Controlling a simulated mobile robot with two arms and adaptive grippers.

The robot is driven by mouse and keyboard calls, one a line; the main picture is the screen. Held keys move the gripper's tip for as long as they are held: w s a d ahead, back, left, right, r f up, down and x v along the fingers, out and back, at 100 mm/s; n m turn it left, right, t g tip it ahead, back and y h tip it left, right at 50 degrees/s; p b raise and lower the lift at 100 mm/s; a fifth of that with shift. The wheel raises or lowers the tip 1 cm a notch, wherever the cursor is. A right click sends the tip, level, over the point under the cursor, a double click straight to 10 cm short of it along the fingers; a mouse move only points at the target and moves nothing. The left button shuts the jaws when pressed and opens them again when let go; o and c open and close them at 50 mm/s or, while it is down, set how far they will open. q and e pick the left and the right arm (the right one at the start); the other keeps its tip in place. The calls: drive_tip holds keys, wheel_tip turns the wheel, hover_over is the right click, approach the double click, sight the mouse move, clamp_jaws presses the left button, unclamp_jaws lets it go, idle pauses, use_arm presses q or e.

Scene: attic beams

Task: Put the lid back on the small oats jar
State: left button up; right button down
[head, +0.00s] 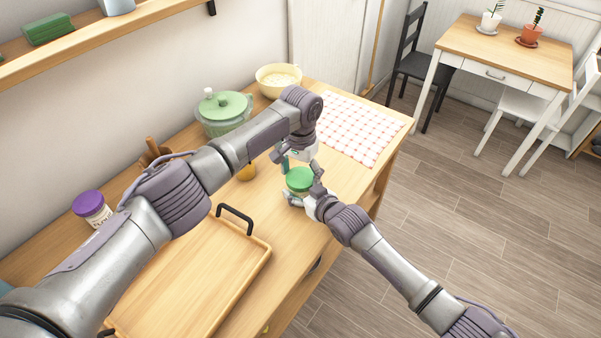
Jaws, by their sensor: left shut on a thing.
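The green lid (299,179) is at the middle of the counter, level and over the small oats jar, whose body is mostly hidden by the lid and fingers. I cannot tell whether the lid is seated or just above the rim. My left gripper (298,165) points down from above and is shut on the lid. My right gripper (304,197) comes in from the lower right, with its fingers around the jar's side below the lid. Whether these fingers press on the jar is not clear.
A wooden tray (257,258) with black handles lies at the near left. A purple-lidded jar (92,208), a green pot (224,116) and a cream bowl (278,81) stand along the wall. A checked cloth (358,128) covers the far counter end. The counter's right edge is close to the jar.

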use_arm(q)
drive_tip(key=shift+f, duration=0.1)
drive_tip(key=o, duration=1.2)
drive_tip(key=shift+c, duration=0.2)
drive_tip(key=shift+d+r, duration=0.1)
drive_tip(key=shift+r, duration=2.25)
